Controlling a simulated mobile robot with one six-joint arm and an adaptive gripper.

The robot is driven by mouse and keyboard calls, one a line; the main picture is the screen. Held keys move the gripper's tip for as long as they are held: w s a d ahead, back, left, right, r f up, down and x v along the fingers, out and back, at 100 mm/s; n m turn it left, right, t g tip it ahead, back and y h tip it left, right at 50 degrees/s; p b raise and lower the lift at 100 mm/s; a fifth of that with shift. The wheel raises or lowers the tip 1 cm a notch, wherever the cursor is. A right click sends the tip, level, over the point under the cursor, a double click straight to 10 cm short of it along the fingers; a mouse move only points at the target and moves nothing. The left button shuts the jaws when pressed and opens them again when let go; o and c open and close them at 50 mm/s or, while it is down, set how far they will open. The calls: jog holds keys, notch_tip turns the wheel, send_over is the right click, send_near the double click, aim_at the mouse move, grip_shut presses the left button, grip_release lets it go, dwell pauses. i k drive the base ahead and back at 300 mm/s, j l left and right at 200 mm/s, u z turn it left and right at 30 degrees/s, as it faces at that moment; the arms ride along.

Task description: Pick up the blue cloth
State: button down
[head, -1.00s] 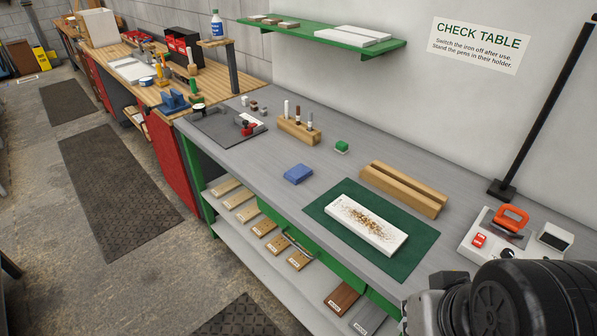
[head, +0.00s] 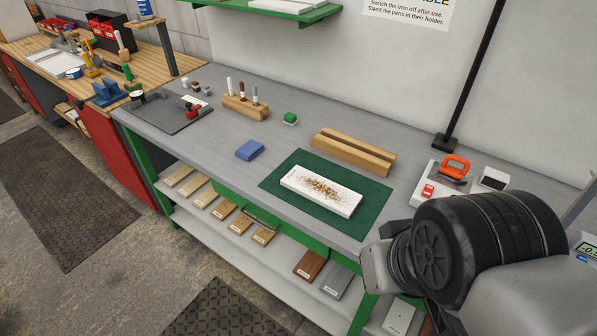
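The blue cloth (head: 250,150) lies folded on the grey bench top, left of the green mat (head: 366,212). A white board (head: 343,203) with brown crumbs or shavings on it lies on the mat. Part of my arm fills the lower right of the head view, well to the right of the cloth. My gripper's fingers do not show. Nothing touches the cloth.
A wooden block with a groove (head: 352,153) stands behind the mat. A pen holder (head: 245,107) and a green-topped brush or sponge (head: 290,118) stand behind the cloth. Bench around the cloth is clear.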

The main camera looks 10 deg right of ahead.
aim_at(251, 149)
jog(key=i+j+u, duration=0.15)
jog(key=i+j, duration=0.7)
jog(key=i+j+u, duration=0.15)
jog(key=i+j, duration=0.55)
jog(key=i, duration=0.2)
